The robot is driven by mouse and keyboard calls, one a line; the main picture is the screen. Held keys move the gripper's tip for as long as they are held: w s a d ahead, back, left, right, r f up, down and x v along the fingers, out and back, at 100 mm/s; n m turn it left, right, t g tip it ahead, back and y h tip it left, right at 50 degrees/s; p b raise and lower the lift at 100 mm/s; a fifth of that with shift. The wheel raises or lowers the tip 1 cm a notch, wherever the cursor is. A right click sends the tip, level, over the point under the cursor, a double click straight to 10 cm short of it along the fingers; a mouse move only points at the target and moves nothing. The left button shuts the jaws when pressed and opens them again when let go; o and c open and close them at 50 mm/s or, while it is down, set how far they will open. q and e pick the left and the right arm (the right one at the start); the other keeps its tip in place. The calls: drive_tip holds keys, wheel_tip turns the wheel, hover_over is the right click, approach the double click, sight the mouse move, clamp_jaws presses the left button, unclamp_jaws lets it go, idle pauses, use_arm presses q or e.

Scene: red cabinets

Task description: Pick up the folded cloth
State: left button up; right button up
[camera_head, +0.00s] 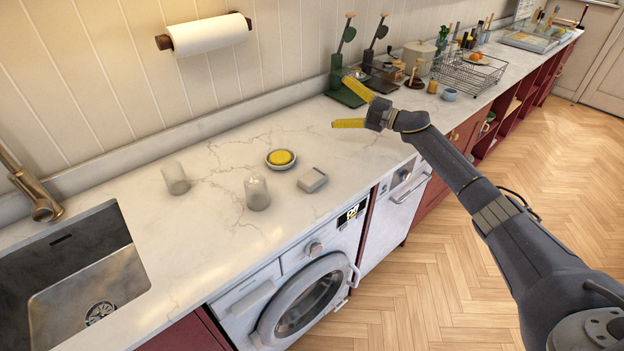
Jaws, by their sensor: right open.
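A small flat grey block-like item (312,180), which looks like the folded cloth, lies on the white marble counter (222,222) near its front edge. It is too small to make out the folds. My right gripper (341,101) has yellow fingers spread apart with nothing between them. It is above the counter, up and to the right of the grey item in the picture, and apart from it. My left gripper is not in view.
A bowl with a yellow thing (281,159) sits beside the grey item. Two clear glasses (257,193) (175,178) stand to its left. A sink (80,275) is at left.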

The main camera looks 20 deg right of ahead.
drive_tip(key=s+a+n+g+h, duration=0.1)
drive_tip(key=s+a+n+g, duration=0.25)
drive_tip(key=a, duration=0.45)
drive_tip(key=s+a+r+n+g, duration=0.1)
drive_tip(key=s+a+n+g, duration=0.1)
drive_tip(key=a+n+g, duration=0.4)
drive_tip(key=s+a+n+g+h, duration=0.1)
drive_tip(key=s+a+n+g, duration=0.2)
drive_tip(key=a, duration=0.6)
drive_tip(key=n+h, duration=0.6)
drive_tip(key=h, duration=0.6)
approach(313, 175)
drive_tip(key=shift+m+g, duration=0.25)
drive_tip(key=shift+g, duration=0.1)
drive_tip(key=f, duration=0.5)
drive_tip(key=shift+w+a+f, duration=0.1)
drive_tip(key=shift+w+f, duration=0.2)
drive_tip(key=shift+d+f, duration=0.2)
drive_tip(key=shift+f, duration=2.4)
drive_tip(key=c, duration=1.1)
